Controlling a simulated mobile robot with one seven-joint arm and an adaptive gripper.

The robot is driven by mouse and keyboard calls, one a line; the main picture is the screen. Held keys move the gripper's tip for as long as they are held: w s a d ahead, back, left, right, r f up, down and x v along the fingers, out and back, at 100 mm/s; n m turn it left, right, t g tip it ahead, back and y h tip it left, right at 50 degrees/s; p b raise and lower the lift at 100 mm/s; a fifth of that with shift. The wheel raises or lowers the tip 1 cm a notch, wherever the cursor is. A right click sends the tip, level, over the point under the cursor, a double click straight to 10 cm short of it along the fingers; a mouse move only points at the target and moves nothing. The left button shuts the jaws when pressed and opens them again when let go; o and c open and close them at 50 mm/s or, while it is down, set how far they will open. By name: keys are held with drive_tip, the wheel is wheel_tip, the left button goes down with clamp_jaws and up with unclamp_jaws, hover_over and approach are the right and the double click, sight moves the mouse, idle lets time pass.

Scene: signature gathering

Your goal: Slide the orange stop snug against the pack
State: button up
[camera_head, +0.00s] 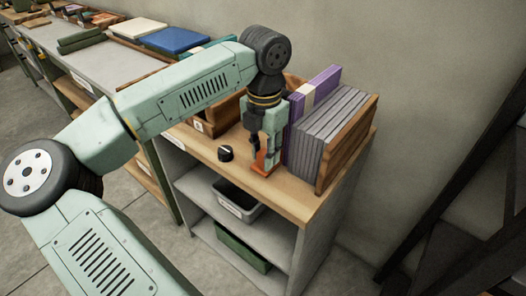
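The orange stop (265,170) stands on the wooden top of the shelf unit, near its front edge. The pack is a row of upright grey signatures (322,135) to its right, with taller purple pieces (318,88) at its left side. A wooden end board (347,146) stands at the pack's right end. My gripper (263,150) points down at the stop, its fingers at the stop's upper part. The fingers cover part of the stop, so I cannot tell whether they grip it. Any gap between stop and pack is hard to see.
A black knob (225,153) sits on the wooden top left of the stop. A wooden box (207,124) stands farther left. Grey (239,203) and green (243,246) bins sit on shelves below. A long bench (105,64) with blue and white boards extends left.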

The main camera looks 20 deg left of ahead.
drive_tip(key=shift+o, duration=1.3)
drive_tip(key=shift+r, duration=0.1)
wheel_tip(320, 180, up, 12)
drive_tip(key=shift+f, duration=0.2)
